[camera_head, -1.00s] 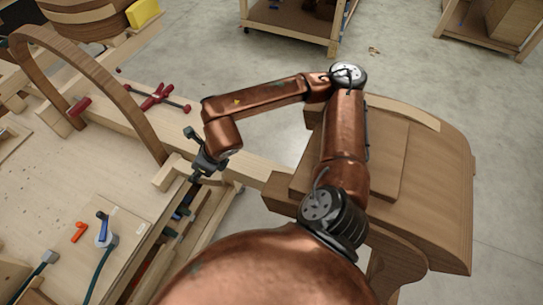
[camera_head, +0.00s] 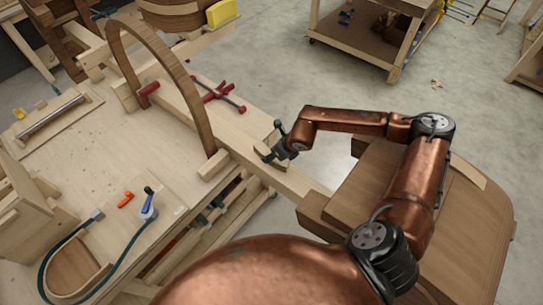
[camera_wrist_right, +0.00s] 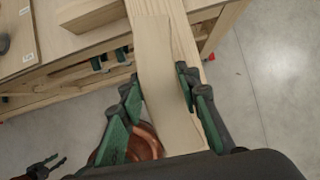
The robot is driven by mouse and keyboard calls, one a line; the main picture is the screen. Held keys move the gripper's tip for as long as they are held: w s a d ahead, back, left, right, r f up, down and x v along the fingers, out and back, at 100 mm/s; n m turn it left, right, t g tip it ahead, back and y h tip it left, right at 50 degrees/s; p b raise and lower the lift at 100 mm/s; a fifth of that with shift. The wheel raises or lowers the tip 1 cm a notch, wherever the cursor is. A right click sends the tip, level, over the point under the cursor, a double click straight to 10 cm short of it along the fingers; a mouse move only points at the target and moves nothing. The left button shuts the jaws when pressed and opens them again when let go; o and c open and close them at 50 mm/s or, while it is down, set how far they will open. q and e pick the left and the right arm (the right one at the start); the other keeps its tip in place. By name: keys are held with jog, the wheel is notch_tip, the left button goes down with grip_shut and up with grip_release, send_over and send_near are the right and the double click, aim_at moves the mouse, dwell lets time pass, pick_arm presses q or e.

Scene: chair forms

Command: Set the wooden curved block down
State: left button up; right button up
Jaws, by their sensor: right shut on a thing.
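The wooden curved block (camera_wrist_right: 160,80) is a pale, gently curved piece between the green and black fingers of my right gripper (camera_wrist_right: 160,98) in the right wrist view. The gripper is shut on it. In the head view my right gripper (camera_head: 275,154) is above the long pale beam at the bench's right side, where the block shows only as a small pale piece by the fingers. I cannot tell whether the block touches the beam.
The workbench (camera_head: 115,150) carries a tall wooden arch (camera_head: 180,75), a red clamp (camera_head: 222,93) and a blue-handled tool (camera_head: 148,208). A brown wooden chair form (camera_head: 470,230) stands at the right, below my arm. Grey open floor lies behind.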

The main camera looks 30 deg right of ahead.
jog(key=shift+w+d+f, duration=0.25)
jog(key=shift+w+f, duration=0.1)
jog(key=shift+f, duration=0.1)
jog(key=shift+w+d+f, duration=0.1)
jog(key=shift+d+f, duration=0.1)
jog(key=shift+f, duration=0.05)
notch_tip(320, 180, down, 3)
jog(key=shift+p, duration=0.6)
pick_arm(q)
jog(key=shift+w+r, duration=0.15)
jog(key=shift+r, duration=0.55)
pick_arm(e)
jog(key=shift+f, duration=0.1)
jog(key=shift+f, duration=0.1)
jog(key=o, duration=1.3)
pick_arm(q)
jog(key=shift+f, duration=0.15)
